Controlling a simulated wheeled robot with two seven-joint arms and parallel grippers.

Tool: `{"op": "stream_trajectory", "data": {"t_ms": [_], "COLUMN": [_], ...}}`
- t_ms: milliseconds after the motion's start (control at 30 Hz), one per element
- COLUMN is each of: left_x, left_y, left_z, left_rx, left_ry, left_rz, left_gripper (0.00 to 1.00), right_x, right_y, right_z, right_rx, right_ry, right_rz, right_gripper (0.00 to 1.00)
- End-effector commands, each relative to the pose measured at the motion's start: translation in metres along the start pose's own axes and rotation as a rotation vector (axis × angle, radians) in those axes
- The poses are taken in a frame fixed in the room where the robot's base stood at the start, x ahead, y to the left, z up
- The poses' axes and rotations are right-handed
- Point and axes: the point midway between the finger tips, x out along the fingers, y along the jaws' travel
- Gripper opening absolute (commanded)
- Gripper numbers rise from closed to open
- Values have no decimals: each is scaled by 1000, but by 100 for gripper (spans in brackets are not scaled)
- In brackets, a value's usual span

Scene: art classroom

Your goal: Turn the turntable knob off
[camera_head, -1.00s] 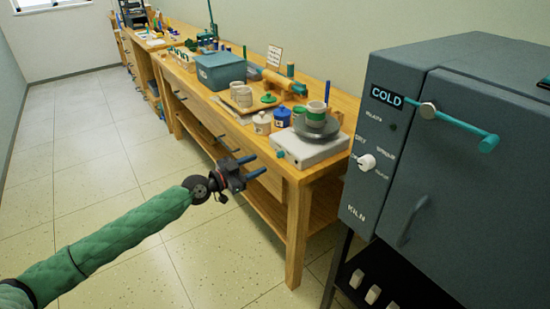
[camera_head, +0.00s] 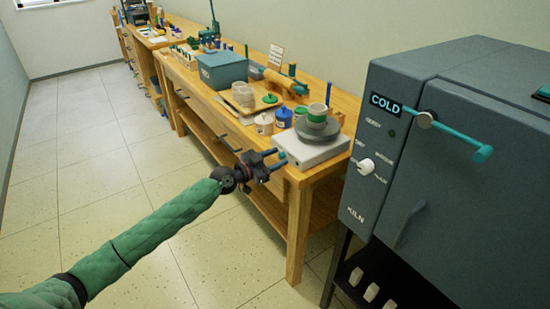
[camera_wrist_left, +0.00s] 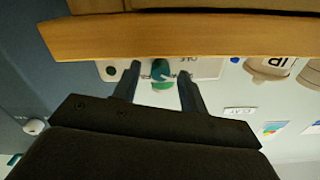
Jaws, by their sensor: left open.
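The turntable (camera_head: 312,154) is a pale box with a grey wheel on top, at the near end of the wooden bench. Its small teal knob (camera_head: 282,155) is on the side facing my left gripper. My left gripper (camera_head: 280,158) is open, right at the knob. In the left wrist view the picture is upside down, and the knob (camera_wrist_left: 160,67) appears between the two fingers (camera_wrist_left: 160,72), with a gap on each side. Contact cannot be made out. The turntable's pale face (camera_wrist_left: 207,68) carries partly hidden lettering. My right gripper is not in view.
Lidded jars (camera_head: 264,124) stand beside the turntable. The bench edge (camera_wrist_left: 230,35) runs close to the fingers. A grey kiln (camera_head: 420,170) stands at the right. The floor at the left is clear.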

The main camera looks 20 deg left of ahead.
Motion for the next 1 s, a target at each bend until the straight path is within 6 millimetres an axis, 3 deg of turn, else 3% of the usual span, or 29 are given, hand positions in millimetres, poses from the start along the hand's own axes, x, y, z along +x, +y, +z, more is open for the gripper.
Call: {"op": "stream_trajectory", "data": {"t_ms": [200,433,767,1000], "left_x": [0,0,0,0], "left_y": [0,0,0,0], "left_z": [0,0,2,2], "left_rx": [0,0,-48,-192], "left_ry": [0,0,-1,0], "left_rz": [0,0,0,-1], "left_gripper": [43,0,0,0], "right_x": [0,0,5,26], "right_y": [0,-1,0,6], "right_z": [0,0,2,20], "right_rx": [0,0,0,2], "right_ry": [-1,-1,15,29], "right_rz": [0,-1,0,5], "right_gripper": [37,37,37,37]}}
